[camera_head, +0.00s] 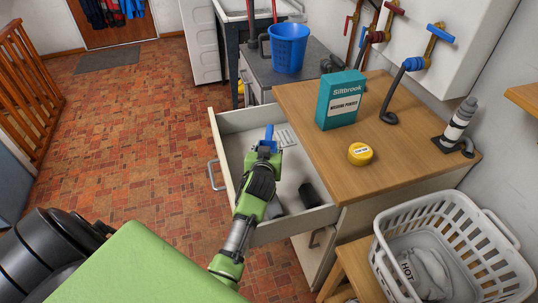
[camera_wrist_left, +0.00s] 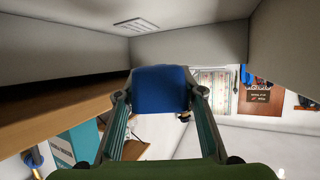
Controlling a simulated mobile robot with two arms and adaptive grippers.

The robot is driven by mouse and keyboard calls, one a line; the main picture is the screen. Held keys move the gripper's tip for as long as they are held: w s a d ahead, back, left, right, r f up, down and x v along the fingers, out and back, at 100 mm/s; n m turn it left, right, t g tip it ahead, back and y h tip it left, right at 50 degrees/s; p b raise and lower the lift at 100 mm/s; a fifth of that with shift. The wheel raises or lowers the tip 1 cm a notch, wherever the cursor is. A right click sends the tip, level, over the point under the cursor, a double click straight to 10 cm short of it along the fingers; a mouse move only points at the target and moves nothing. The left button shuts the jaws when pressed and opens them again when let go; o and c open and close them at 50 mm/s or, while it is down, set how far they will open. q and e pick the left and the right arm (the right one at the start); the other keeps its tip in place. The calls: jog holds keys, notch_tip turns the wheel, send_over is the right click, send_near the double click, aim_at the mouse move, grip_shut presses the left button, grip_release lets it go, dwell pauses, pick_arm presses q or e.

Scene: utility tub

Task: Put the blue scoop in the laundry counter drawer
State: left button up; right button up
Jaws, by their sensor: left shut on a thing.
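The blue scoop (camera_head: 269,132) is held at the fingertips of my left gripper (camera_head: 265,147). In the left wrist view the scoop (camera_wrist_left: 162,90) shows as a blue block between the two fingers of the gripper (camera_wrist_left: 160,100). The laundry counter drawer (camera_head: 245,120) is pulled open. Scoop and gripper appear over the drawer's inside, near its far end; the drawer's walls (camera_wrist_left: 190,48) surround them in the wrist view. Whether the scoop touches the drawer floor I cannot tell. My right gripper is not in view.
The drawer holds a pale printed card (camera_head: 286,137), a dark block (camera_head: 310,195) and a grey item partly hidden by my arm. A white basket (camera_head: 385,258) stands lower right.

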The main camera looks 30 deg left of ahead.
pick_arm(q)
notch_tip(320, 180, down, 4)
jog(key=shift+w+d+r, duration=0.1)
jog(key=shift+w+r, duration=0.05)
jog(key=shift+r, duration=0.1)
jog(key=shift+f+b, duration=0.5)
jog(key=shift+f, duration=0.1)
jog(key=o, duration=1)
jog(key=shift+r, duration=0.2)
